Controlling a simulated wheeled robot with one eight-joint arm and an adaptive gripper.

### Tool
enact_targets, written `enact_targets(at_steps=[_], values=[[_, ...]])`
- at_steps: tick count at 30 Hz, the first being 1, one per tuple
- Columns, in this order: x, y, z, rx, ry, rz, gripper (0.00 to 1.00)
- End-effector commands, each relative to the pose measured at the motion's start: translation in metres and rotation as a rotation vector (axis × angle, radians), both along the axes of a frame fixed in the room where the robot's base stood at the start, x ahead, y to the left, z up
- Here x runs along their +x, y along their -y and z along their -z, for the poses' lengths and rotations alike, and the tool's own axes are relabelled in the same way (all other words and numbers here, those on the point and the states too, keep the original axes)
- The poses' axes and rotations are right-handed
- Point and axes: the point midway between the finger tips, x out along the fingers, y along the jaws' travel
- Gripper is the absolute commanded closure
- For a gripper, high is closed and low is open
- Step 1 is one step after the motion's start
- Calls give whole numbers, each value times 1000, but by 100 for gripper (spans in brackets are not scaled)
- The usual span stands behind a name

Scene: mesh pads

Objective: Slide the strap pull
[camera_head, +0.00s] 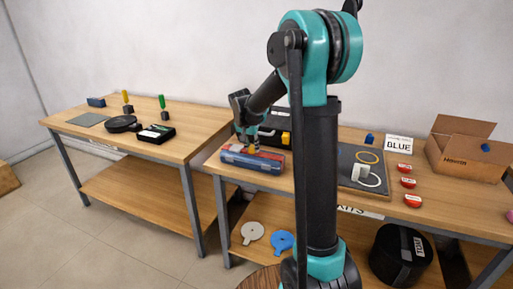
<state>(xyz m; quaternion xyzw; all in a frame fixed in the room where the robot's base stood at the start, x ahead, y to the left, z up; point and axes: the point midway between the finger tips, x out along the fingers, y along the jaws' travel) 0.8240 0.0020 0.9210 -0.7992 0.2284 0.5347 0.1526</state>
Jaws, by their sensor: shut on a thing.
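A long red and blue case (262,166) lies near the left front edge of the right table. A small orange strap pull (253,150) shows on top of it. My gripper (252,145) comes down from above and is shut on the strap pull. The fingertips are small in this view, and the exact contact is hard to make out. My arm hides part of the table to the right of the case.
A black case (272,122) with a yellow part stands behind. A second table (90,136) stands left across a narrow gap.

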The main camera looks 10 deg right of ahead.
Motion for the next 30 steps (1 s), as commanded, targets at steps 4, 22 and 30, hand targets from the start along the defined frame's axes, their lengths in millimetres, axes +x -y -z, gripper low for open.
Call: enact_targets(at_steps=[4,22,30], values=[[11,-18,0,1,3,-3,100],[10,-17,0,0,1,-1,53],[6,-10,0,1,2,1,53]])
